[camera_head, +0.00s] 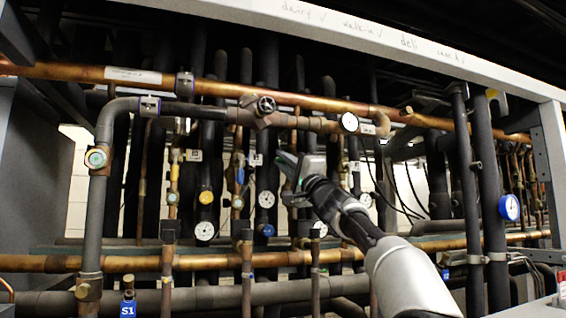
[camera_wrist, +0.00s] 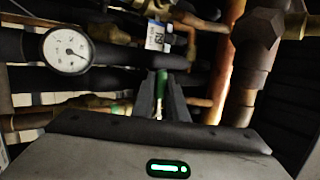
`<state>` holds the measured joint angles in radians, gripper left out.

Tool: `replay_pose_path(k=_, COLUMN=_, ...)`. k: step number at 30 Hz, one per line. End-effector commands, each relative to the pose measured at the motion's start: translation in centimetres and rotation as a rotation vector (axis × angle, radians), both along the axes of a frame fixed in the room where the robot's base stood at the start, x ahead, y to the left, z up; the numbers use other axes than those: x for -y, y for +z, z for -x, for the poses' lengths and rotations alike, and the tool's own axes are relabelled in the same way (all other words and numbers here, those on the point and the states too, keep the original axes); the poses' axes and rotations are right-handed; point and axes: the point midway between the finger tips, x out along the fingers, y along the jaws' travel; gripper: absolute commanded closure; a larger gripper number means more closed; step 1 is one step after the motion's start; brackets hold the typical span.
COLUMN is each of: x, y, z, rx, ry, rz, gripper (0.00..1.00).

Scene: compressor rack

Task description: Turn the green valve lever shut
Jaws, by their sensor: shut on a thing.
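The green valve lever (camera_wrist: 161,84) shows in the wrist view as a narrow green bar between my two fingers. My gripper (camera_wrist: 163,100) is shut on it. Metal shows just below the green part, between the fingers. In the head view my gripper (camera_head: 291,163) is right of centre, in among the pipes, with a bit of green at its tip. The valve body and the rest of the lever are mostly hidden by the gripper and fingers, so I cannot tell the lever's exact angle.
A white dial gauge (camera_wrist: 67,50) is left of my fingers in the wrist view, and a copper pipe (camera_wrist: 228,62) is at right. In the head view a long copper pipe (camera_head: 290,101) runs above my gripper. Pipes crowd both sides.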

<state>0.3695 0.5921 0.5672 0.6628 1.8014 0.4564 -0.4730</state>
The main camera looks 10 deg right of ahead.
Motion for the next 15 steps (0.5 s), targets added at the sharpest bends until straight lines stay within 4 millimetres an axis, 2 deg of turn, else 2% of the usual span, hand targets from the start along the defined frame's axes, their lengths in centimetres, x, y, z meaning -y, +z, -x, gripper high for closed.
replay_pose_path(k=1, x=0.08, y=0.12, z=0.04, rx=0.0, ry=-0.001, rz=-0.002, gripper=1.0)
replay_pose_path(k=2, x=0.08, y=0.12, z=0.04, rx=0.0, ry=-0.001, rz=-0.002, gripper=0.86)
replay_pose_path(k=3, x=0.08, y=0.12, z=0.05, rx=0.0, ry=-0.001, rz=-0.002, gripper=0.79)
replay_pose_path(k=15, x=0.3, y=-0.45, z=0.46, rx=0.002, ry=-0.002, rz=0.001, gripper=0.79)
